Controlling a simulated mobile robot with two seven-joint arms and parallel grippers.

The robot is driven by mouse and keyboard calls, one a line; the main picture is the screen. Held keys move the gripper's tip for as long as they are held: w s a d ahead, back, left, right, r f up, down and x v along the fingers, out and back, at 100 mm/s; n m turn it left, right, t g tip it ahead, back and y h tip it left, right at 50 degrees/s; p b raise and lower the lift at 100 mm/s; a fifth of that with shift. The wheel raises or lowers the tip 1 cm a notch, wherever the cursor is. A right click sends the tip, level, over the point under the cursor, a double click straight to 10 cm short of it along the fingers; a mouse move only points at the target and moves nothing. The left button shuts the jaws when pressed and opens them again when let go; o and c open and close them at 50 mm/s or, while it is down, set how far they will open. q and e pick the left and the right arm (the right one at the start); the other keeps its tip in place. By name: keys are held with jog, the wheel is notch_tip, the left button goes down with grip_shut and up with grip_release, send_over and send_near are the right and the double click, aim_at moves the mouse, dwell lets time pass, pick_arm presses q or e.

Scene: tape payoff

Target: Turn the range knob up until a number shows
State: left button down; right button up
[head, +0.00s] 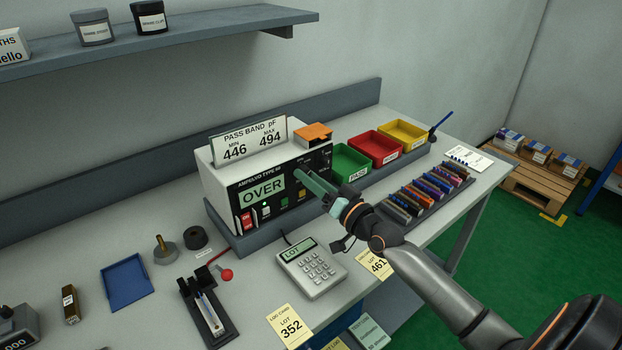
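The meter (232,191) is a white box with a black front panel on the bench. Its display (262,191) reads OVER. A sign on top (249,139) gives a pass band of 446 to 494 pF. My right gripper (312,183) is at the right part of the front panel, its green fingers pointing at the panel. The fingers and wrist cover that part, so the range knob is hidden. I cannot tell whether the fingers are closed on it. My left gripper is not in view.
Green (349,165), red (374,148) and yellow (402,133) bins stand right of the meter. A keypad (312,268) and a rack of coloured parts (425,195) lie in front. A blue tray (127,283) lies at left. A shelf (180,39) overhangs the back left.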

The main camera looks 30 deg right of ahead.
jog(key=o, duration=0.3)
jog(key=shift+s, duration=0.1)
jog(key=shift+s+d+f+b, duration=0.15)
jog(key=shift+s+d+b, duration=0.15)
jog(key=shift+s, duration=1.75)
jog(key=shift+s+d+f+b, duration=0.25)
jog(key=shift+s+b, duration=0.1)
jog(key=shift+s, duration=1.65)
jog(key=shift+s+d+f+b, duration=0.1)
jog(key=shift+s+d+b, duration=0.2)
jog(key=shift+s, duration=1.75)
